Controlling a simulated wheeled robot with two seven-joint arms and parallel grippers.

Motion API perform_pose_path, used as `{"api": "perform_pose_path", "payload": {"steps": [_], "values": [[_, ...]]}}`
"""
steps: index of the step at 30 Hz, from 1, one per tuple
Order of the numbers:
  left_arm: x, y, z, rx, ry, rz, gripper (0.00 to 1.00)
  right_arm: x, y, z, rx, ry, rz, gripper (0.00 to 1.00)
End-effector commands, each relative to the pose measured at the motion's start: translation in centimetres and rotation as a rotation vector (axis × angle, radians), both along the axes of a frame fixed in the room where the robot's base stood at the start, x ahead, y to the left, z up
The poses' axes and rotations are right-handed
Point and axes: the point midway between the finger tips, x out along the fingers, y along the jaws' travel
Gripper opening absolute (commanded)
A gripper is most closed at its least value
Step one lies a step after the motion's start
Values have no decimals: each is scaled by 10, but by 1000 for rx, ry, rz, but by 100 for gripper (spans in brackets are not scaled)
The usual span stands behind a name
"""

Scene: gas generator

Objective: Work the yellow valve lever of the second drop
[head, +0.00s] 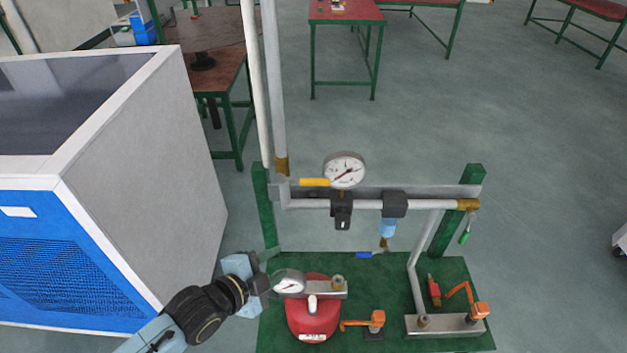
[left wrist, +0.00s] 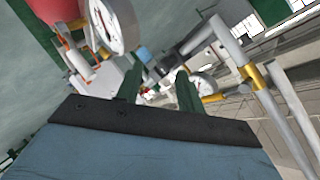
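The yellow valve lever (head: 314,182) lies level on the pipework, just left of the large round gauge (head: 345,169). In the left wrist view a yellow lever (left wrist: 213,98) shows beyond the fingers, beside a gauge (left wrist: 203,85). My left gripper (head: 266,275) is below and left of the lever, apart from it, close beside the small gauge of the red tank. In the left wrist view its two dark fingers (left wrist: 159,90) are spread with nothing clearly held between them. My right gripper is not in view.
The red tank (head: 312,318) with its small gauge (head: 288,282) stands on the green base (head: 385,268). A white vertical pipe (head: 273,90) rises behind. A blue and white cabinet (head: 135,170) fills the left. Orange-handled fittings (head: 376,319) are at the front. Open floor lies to the right.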

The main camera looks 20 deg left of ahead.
Motion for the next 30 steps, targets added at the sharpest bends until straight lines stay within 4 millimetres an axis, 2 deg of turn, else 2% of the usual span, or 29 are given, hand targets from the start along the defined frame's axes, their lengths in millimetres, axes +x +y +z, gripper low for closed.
{"api": "perform_pose_path", "payload": {"steps": [3,6,12,20,30], "values": [[20,2,31,133,-255,-132,38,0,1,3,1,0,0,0],[30,7,53,243,-465,-206,38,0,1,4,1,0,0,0],[38,20,81,390,-735,-253,38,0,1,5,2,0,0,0],[48,20,91,434,-817,-254,38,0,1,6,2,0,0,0],[100,-10,101,431,-815,-253,38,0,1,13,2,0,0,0]]}}
